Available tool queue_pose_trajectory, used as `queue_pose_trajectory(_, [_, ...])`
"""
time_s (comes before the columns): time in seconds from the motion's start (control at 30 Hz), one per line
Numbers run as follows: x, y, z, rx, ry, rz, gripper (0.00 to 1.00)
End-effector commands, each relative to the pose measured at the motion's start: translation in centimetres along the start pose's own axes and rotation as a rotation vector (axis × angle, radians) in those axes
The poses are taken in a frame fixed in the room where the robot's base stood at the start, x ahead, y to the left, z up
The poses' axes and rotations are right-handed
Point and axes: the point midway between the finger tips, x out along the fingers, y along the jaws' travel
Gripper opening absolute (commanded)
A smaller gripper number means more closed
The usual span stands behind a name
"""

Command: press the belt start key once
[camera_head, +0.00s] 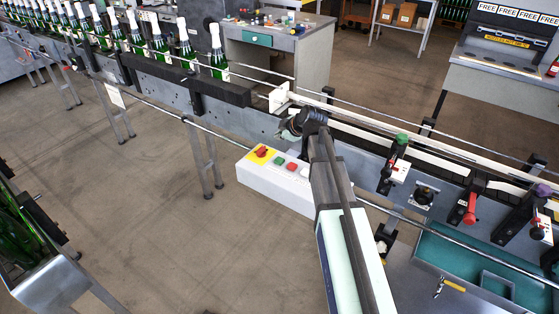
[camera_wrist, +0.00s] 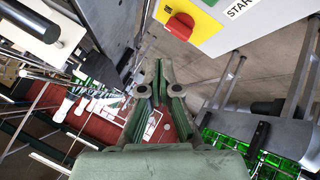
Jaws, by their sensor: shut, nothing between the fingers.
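A white control box (camera_head: 270,186) stands beside the conveyor. Its top carries a red rotary switch on a yellow plate (camera_head: 261,151), a green key (camera_head: 279,161), a red key (camera_head: 292,167) and a pale key at the right, partly behind my arm. In the wrist view the box face shows at the top, with the red switch (camera_wrist: 180,26) and a "START" label (camera_wrist: 240,8) beside a cut-off green patch (camera_wrist: 211,2). My gripper (camera_head: 289,133) is shut and empty, apart from the keys, near the box's back edge. Its fingers (camera_wrist: 165,72) show in the wrist view.
Foil-topped green bottles (camera_head: 186,48) stand in a row on the conveyor at upper left. Guide rails and the conveyor side run behind the box. Several coloured clamp knobs (camera_head: 470,208) sit at right. Open floor lies left of the box.

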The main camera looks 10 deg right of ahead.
Motion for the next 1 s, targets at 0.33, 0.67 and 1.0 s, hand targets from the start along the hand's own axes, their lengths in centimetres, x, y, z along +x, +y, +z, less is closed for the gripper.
queue_pose_trajectory(0.33, [2.4,-1.8,1.8,0.001,-0.001,-0.002,0.00])
queue_pose_trajectory(0.67, [5.4,-3.9,3.9,0.001,0.000,0.000,0.00])
queue_pose_trajectory(1.0, [5.9,-4.3,4.3,0.000,0.000,0.000,0.00])
